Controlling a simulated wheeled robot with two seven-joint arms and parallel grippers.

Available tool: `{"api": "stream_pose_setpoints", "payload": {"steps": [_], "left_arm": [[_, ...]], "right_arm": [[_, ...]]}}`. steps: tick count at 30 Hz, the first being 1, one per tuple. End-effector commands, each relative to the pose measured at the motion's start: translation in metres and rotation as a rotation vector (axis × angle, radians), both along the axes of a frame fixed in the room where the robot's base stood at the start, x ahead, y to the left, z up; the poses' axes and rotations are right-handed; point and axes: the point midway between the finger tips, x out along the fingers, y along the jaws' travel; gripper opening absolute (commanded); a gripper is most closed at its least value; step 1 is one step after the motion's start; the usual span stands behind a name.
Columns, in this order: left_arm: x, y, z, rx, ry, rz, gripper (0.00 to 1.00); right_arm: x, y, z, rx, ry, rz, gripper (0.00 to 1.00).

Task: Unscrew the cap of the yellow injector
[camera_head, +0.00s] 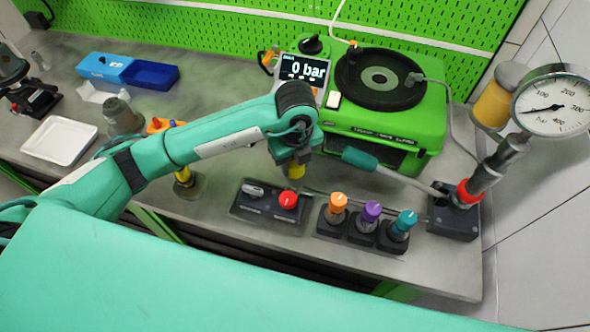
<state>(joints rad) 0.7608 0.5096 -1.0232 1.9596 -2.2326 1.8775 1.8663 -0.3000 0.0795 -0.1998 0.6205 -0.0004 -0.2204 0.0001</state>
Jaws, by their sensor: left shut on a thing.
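My left gripper (294,158) is shut on a small yellow part (296,171), held above the back edge of a dark block on the bench. The yellow part looks like a cap, but the fingers hide most of it, and I cannot tell whether an injector is attached to it. My right gripper is not in view.
The dark block (262,209) carries a grey piece and a red knob (288,200). Orange (338,201), purple (371,210) and teal (404,220) capped injectors stand to its right. A green tester (425,130) reading 0 bar, a lever and a gauge (553,105) stand behind and right.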

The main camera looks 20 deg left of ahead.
Motion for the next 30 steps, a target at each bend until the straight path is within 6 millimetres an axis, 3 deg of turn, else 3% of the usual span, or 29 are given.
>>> {"api": "stream_pose_setpoints", "payload": {"steps": [11,23,24,25,30], "left_arm": [[0.000,0.000,-0.044,0.001,0.002,0.000,0.12],[0.000,0.000,-0.051,0.000,0.000,-0.001,0.12],[0.000,0.000,-0.051,-0.001,-0.001,-0.001,0.41],[0.000,0.000,-0.050,-0.001,-0.001,-0.001,0.47],[0.000,0.000,-0.050,0.000,0.000,-0.001,0.49]], "right_arm": [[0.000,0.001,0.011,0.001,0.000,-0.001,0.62],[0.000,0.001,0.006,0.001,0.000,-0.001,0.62],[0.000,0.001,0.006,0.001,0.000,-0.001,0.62],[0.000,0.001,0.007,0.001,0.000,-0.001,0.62],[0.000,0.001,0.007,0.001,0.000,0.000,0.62]]}}
